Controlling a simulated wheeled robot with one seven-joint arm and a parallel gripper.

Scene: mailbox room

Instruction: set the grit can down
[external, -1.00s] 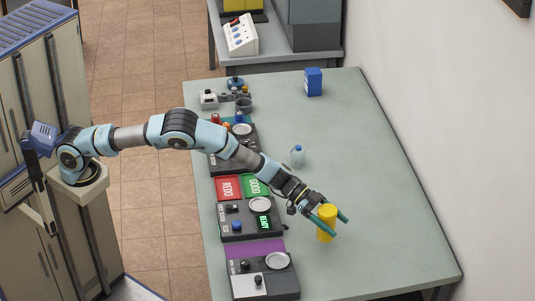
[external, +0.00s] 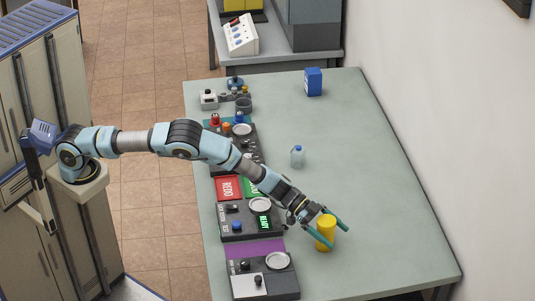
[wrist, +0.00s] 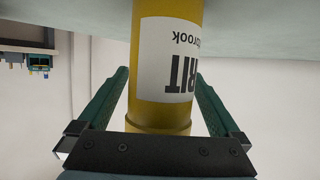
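The grit can (external: 327,231) is a yellow cylinder that appears to stand upright on the grey-green table (external: 370,190), right of the control panels. In the wrist view the can (wrist: 165,110) appears upside down, with a white label partly reading "RIT". The can's base is outside the wrist view.
Control panels with buttons and round white dishes (external: 260,204) line the table's left side. A small clear bottle (external: 297,157) stands mid-table, and a blue box (external: 313,82) at the back. The table's right side is clear.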

